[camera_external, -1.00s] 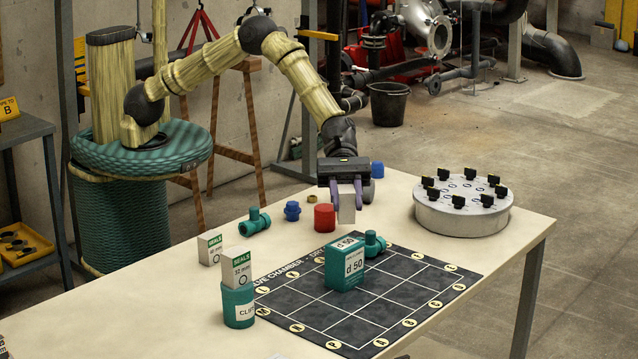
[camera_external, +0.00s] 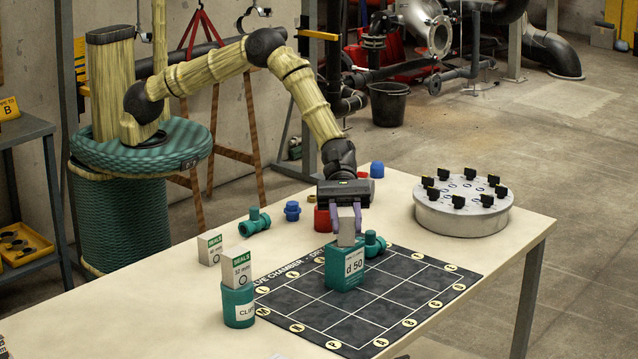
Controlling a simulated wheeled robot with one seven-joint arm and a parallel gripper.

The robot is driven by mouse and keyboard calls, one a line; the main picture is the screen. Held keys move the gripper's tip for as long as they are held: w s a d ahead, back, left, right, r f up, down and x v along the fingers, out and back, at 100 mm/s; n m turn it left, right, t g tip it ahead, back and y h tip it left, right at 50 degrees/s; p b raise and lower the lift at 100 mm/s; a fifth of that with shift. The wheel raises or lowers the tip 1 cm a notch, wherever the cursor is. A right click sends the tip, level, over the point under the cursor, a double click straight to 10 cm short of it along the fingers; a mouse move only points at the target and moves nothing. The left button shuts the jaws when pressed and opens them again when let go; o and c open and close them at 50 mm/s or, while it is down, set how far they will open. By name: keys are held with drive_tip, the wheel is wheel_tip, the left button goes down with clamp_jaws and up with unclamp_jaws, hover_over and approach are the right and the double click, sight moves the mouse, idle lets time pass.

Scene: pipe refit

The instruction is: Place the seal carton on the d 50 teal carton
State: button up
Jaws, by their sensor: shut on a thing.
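My gripper (camera_external: 346,222) points down, its purple fingers shut on a small pale grey-white carton (camera_external: 347,238). No label shows on the side of this carton facing the camera. It is upright directly over the d 50 teal carton (camera_external: 345,276), hiding part of its top. Its lower end appears at or very near that top; I cannot tell whether they touch. The d 50 teal carton stands upright on the dark gridded mat (camera_external: 300,302), with its white d 50 label facing the camera.
One SEALS carton (camera_external: 210,249) stands on the table at left; another (camera_external: 237,268) stands on a teal tub (camera_external: 238,308). A teal fitting (camera_external: 374,244) is close right of the d 50 carton. A red cap (camera_external: 322,219) is behind. A round grey turntable (camera_external: 462,212) stands right.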

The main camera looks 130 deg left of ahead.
drive_tip(key=shift+f, duration=0.15)
drive_tip(key=o, duration=1)
drive_tip(key=shift+c, duration=0.2)
drive_tip(key=shift+r, duration=0.25)
drive_tip(key=b+v, duration=0.1)
drive_tip(key=v, duration=1.1)
drive_tip(key=shift+b, duration=0.4)
